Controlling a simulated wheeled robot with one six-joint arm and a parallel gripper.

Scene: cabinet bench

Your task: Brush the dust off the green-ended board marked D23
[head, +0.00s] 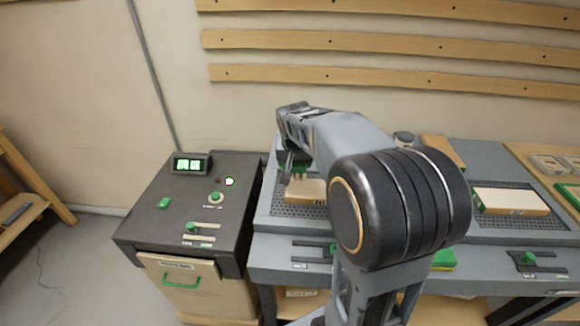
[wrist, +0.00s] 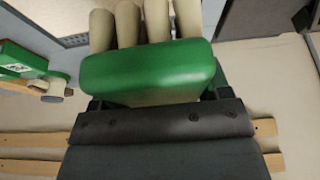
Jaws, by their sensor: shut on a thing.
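My gripper (wrist: 155,98) is shut on a green-backed brush (wrist: 150,70) with thick cream tufts, which fills the middle of the wrist view. In the head view my gripper (head: 291,163) is above the left perforated bed, partly hidden by my arm. A pale board (head: 306,190) lies on that bed just below it; my arm covers its right part. I cannot tell whether the tufts touch it. A green end with a white label (wrist: 18,68) shows at the left of the wrist view; its marking is not readable.
Another pale board (head: 510,201) lies on the right perforated bed. A dark console (head: 190,208) with a lit green display stands left of the bench. A wooden block (head: 443,151) and a small jar (head: 403,138) stand at the back. Wooden rails (head: 370,43) run along the wall.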

